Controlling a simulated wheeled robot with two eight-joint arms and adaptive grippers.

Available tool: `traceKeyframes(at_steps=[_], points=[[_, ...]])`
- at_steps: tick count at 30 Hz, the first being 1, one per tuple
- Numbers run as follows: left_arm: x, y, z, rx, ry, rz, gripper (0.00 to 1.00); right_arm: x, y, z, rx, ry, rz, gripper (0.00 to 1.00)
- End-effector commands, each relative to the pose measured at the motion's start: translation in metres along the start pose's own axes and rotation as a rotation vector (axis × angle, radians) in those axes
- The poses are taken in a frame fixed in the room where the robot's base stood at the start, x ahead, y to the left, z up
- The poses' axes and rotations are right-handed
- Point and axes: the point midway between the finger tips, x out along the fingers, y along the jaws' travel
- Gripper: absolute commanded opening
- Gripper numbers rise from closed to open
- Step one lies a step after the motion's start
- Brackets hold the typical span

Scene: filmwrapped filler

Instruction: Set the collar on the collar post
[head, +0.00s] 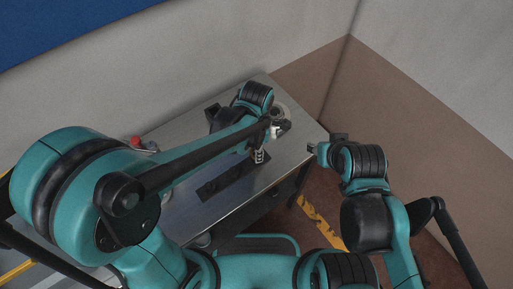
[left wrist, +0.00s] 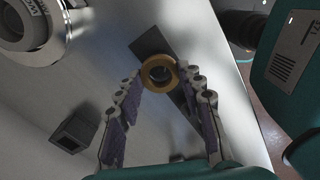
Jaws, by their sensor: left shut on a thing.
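A brass-coloured collar (left wrist: 147,66) sits between the fingertips of my left gripper (left wrist: 159,78) in the left wrist view. The gripper is shut on it, and the collar's open hole faces the camera. A dark flat strip (left wrist: 149,42) lies on the table behind the collar. The inside of the hole is dark, so I cannot tell whether a post stands in it. In the head view my left gripper (head: 259,156) is over the table near the dark strip (head: 226,179); the collar is too small to make out. My right gripper (head: 317,149) is off the table's right edge; its jaws are unclear.
A round, lettered fixture with a pale flange (left wrist: 72,47) stands at upper left in the wrist view. A dark block with a square recess (left wrist: 83,125) is at lower left. The metal table (head: 185,128) carries a red-topped item (head: 137,142). Walls stand behind.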

Motion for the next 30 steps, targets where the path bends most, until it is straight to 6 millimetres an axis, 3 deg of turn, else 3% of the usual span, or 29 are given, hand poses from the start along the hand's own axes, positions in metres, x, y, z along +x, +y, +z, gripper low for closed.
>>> traceKeyframes(at_steps=[14, 15, 18, 30], points=[[0.013, 0.0, 0.0, 0.0, 0.0, 0.0, 0.06, 0.009, 0.0, 0.006, 0.0, 0.0, 0.0, 0.4], [0.013, 0.0, 0.0, 0.0, 0.0, 0.0, 0.4, 0.009, 0.0, 0.006, 0.0, 0.0, 0.0, 0.4], [0.012, 0.0, 0.0, 0.0, 0.0, 0.0, 0.62, 0.008, 0.0, 0.006, 0.0, 0.0, 0.0, 0.4], [0.004, 0.0, 0.0, 0.0, 0.0, 0.0, 0.62, 0.008, 0.0, 0.006, 0.0, 0.0, 0.0, 0.4]])
